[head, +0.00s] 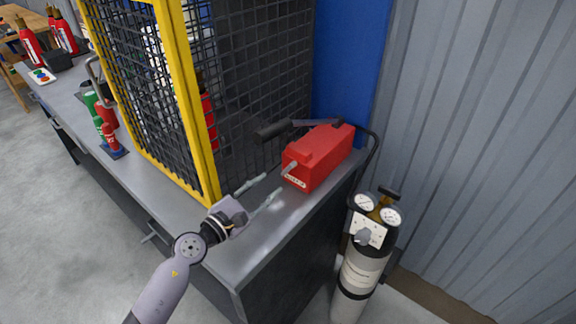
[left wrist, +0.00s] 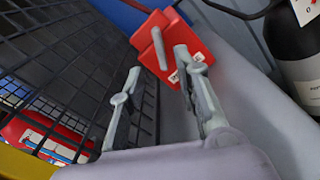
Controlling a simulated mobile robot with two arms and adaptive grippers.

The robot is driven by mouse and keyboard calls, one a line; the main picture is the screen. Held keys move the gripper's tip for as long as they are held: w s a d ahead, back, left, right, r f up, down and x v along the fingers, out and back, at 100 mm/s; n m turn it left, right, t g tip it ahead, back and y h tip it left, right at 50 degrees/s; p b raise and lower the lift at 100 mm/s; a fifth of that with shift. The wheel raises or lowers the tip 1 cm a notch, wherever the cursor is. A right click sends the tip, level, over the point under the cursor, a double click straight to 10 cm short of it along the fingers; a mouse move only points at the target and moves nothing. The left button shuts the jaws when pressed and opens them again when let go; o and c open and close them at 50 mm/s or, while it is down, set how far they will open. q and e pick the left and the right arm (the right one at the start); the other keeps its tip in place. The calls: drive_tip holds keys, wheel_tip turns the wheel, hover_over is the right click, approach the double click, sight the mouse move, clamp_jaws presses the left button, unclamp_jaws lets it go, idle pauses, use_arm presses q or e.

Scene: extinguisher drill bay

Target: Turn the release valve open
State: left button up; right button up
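A red pump box (head: 322,155) sits on the grey bench top near its right end. A short grey lever (head: 290,168), which looks like the release valve, sticks out of its near end above a small label. My left gripper (head: 270,187) is open and empty, just left of and in front of that end, with its fingers pointing toward the box. In the left wrist view the lever (left wrist: 159,48) shows between the two fingertips of my left gripper (left wrist: 158,64), beyond them; I see no contact. My right gripper is in neither view.
A yellow-framed black mesh cage (head: 195,100) stands on the bench close left of the gripper. A black pump handle (head: 275,130) lies over the box. A gas cylinder (head: 362,260) with gauges stands beside the bench. Bare bench top (head: 235,255) lies in front.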

sight(286, 171)
use_arm(q)
drive_tip(key=x, duration=0.9)
drive_tip(key=shift+w+d, duration=0.1)
drive_tip(key=shift+c, duration=0.4)
clamp_jaws()
